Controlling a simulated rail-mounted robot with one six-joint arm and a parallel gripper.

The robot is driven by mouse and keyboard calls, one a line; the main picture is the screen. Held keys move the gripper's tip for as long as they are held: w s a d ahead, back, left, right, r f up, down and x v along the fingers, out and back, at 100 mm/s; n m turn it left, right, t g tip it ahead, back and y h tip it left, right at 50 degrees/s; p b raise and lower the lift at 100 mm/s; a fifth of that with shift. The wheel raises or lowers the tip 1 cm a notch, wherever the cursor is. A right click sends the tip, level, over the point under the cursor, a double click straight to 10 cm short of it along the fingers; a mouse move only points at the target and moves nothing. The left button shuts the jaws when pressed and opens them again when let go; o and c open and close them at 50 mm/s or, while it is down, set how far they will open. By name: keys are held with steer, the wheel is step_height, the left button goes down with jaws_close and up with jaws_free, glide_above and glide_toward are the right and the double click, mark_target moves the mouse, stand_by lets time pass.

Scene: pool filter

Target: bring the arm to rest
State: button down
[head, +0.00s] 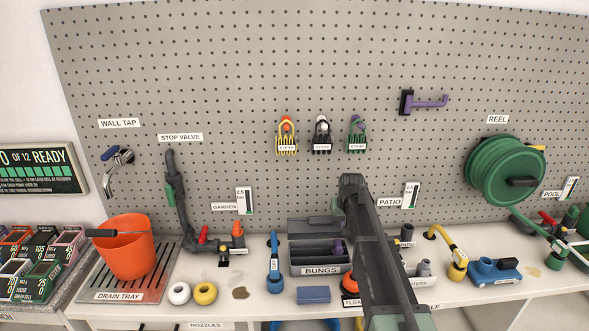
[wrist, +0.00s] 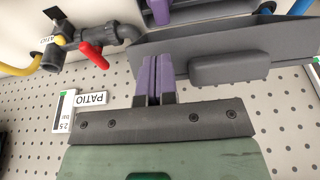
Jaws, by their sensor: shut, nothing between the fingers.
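My arm reaches up from the bottom right of the head view and hides most of my gripper there. In the wrist view my gripper (wrist: 158,76) shows its two purple fingers side by side, shut, with nothing between them. The fingers point toward the grey bungs tray (wrist: 210,50), close to its wall; whether they touch it I cannot tell. In the head view the bungs tray (head: 321,271) stands on the bench left of my arm. A purple piece (head: 338,247) shows at its right end, beside my arm; I cannot tell whether it is my finger.
A red-handled valve (wrist: 92,55) is near my gripper at the patio station. An orange bucket (head: 131,255) stands on the drain tray at left. A blue pump (head: 494,271) sits at right.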

steer(key=s+a+g, duration=0.1)
steer(key=s+a, duration=0.2)
steer(key=s, duration=1.3)
steer(key=s+a+g, duration=0.2)
steer(key=s+a, duration=0.1)
steer(key=s, duration=1.3)
steer(key=shift+s+a+f+n, duration=0.15)
steer(key=shift+a+n, duration=0.1)
steer(key=shift+n, duration=0.05)
steer(key=w+a+r+p, duration=0.1)
steer(key=w+r+p, duration=0.3)
steer(key=w, duration=0.5)
steer(key=w+a+r+p, duration=0.1)
steer(key=w+r+p, duration=0.3)
steer(key=w, duration=0.6)
steer(key=w+r+p, duration=0.4)
steer(key=w+p, duration=0.1)
steer(key=w, duration=0.4)
steer(key=w+a+g, duration=0.1)
steer(key=w, duration=1)
steer(key=f+b, duration=0.3)
steer(key=s+f+b, duration=0.1)
steer(key=f+b, duration=0.2)
steer(key=b, duration=0.1)
steer(key=f+b, duration=0.3)
steer(key=shift+s+f+b, duration=0.15)
steer(key=shift+f+b, duration=0.15)
steer(key=shift+r, duration=0.1)
